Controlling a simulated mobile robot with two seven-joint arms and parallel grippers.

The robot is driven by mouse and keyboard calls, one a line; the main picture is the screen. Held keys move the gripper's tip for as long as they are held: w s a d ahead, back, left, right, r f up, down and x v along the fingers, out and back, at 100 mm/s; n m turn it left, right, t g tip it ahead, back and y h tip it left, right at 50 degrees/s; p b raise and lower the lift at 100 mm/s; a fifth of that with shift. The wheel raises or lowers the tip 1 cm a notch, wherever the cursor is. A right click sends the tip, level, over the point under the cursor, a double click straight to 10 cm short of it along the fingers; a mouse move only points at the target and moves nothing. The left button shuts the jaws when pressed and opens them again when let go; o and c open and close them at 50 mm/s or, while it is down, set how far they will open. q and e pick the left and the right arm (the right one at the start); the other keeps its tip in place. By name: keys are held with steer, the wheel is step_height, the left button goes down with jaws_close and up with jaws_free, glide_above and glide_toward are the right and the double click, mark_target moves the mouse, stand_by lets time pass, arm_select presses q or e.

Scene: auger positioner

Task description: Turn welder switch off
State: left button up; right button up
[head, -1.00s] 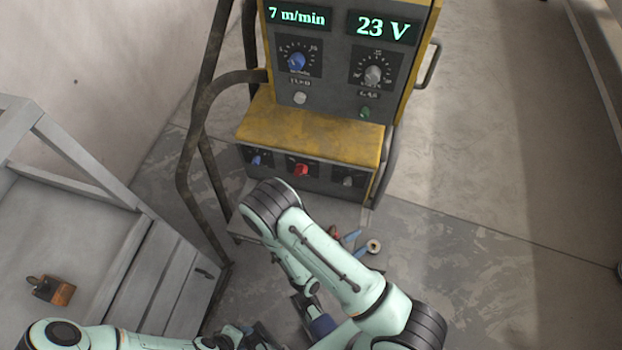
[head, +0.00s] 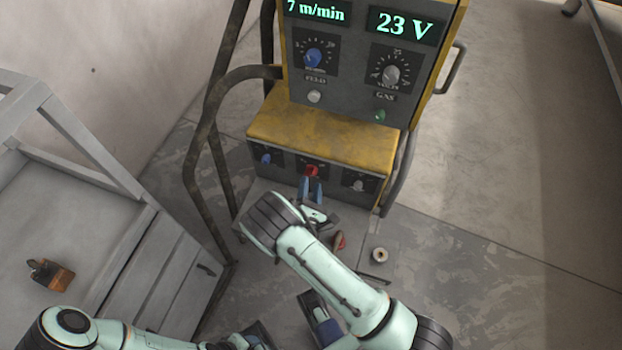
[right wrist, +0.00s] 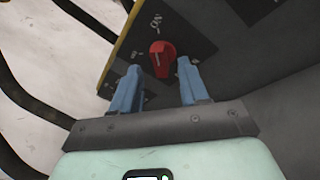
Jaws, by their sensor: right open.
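The welder (head: 320,140) stands at the top centre of the head view. The red switch (head: 312,170) is the middle knob on its low front panel, and it also shows in the right wrist view (right wrist: 162,58). My right gripper (head: 311,189) is open, its blue fingers pointing at the red switch. In the right wrist view my right gripper (right wrist: 158,84) has the switch just beyond and between its fingertips, apart from both. My left arm (head: 75,325) runs along the bottom left; its gripper's fingers cannot be made out.
A blue knob (head: 265,160) and a grey knob (head: 358,183) flank the switch. A bent metal tube frame (head: 192,165) stands left of the welder. A grey cart (head: 130,285) is at left. Small items, including a roll (head: 379,255), lie on the floor. The right side is clear floor.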

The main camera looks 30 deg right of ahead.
mark_target(311, 172)
arm_select(q)
steer(key=shift+f, duration=0.1)
arm_select(e)
steer(key=shift+x, duration=1.65)
jaws_close()
